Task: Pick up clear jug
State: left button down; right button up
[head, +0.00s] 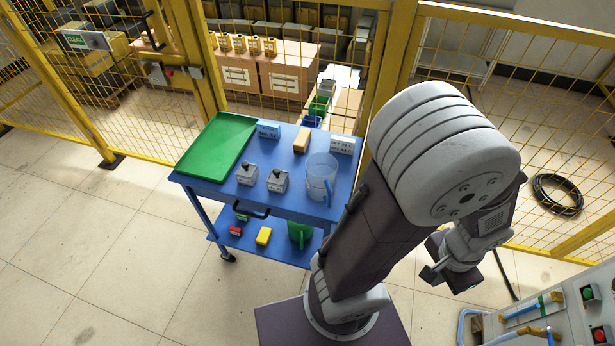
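The clear jug (316,173) stands upright near the right front corner of the blue cart's top (215,193). It is see-through, with a blue handle on its front side, and looks empty. My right arm, seemingly, rises large just right of the cart, bends at the elbow and points down. Its gripper (449,278) is well to the right of the jug and apart from it, partly hidden by the wrist. I cannot tell whether its fingers are open. My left gripper is not in view.
A green tray (217,143), two grey weights (247,174) (278,180), a tan block (301,140) and label cards share the cart top. The lower shelf holds a green jug (299,232) and coloured blocks. Yellow fencing stands behind; a control panel (560,318) is at bottom right.

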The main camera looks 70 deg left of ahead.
aim_at(321, 168)
jog(key=u, duration=2.5)
